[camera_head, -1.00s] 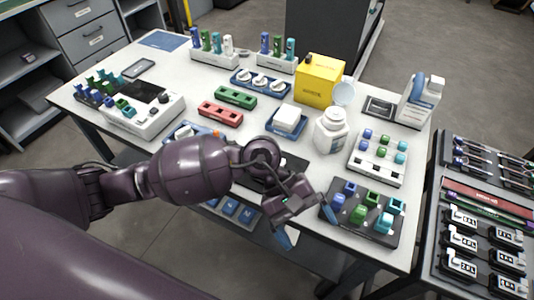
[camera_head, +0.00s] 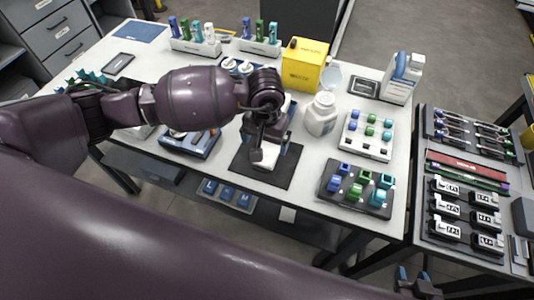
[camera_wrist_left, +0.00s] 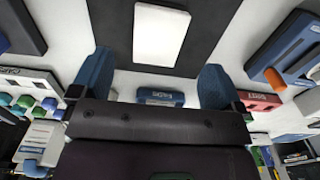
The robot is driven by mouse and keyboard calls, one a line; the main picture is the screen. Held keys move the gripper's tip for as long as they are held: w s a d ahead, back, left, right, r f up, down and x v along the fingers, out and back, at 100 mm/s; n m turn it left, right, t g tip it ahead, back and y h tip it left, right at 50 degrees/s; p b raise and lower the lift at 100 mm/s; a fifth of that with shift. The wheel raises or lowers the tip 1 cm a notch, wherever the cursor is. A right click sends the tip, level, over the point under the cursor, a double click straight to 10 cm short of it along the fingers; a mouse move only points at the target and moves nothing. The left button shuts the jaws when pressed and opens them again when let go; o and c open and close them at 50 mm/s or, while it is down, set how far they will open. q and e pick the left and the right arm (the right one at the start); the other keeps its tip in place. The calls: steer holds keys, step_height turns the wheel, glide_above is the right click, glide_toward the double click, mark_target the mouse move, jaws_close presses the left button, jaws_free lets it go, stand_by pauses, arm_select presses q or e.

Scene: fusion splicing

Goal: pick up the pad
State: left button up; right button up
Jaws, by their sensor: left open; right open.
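A white rectangular pad (camera_head: 264,160) lies on the black mat (camera_head: 292,167) near the table's front edge. It also shows in the left wrist view (camera_wrist_left: 161,32), flat on the mat, beyond the fingertips. My left gripper (camera_head: 268,143) is over the mat, with its blue fingers spread apart and nothing visible held between them. In the left wrist view the open fingers (camera_wrist_left: 155,72) stand to either side of the pad's line. A blue tray with a label (camera_wrist_left: 160,97) is partly hidden behind the gripper. My right gripper (camera_head: 413,282) is open at the lower edge, away from the table.
A white bottle (camera_head: 321,114) and a yellow box (camera_head: 304,64) stand behind and right of the mat. A white rack (camera_head: 367,135) and a dark rack of coloured clips (camera_head: 357,189) are to the right. A blue device (camera_head: 190,143) sits left of the mat.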

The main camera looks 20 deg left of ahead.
mark_target(266, 155)
arm_select(q)
steer(key=shift+d+f, duration=0.1)
steer(key=shift+f, duration=2.7)
steer(key=shift+c, duration=0.2)
steer(key=c, duration=0.8)
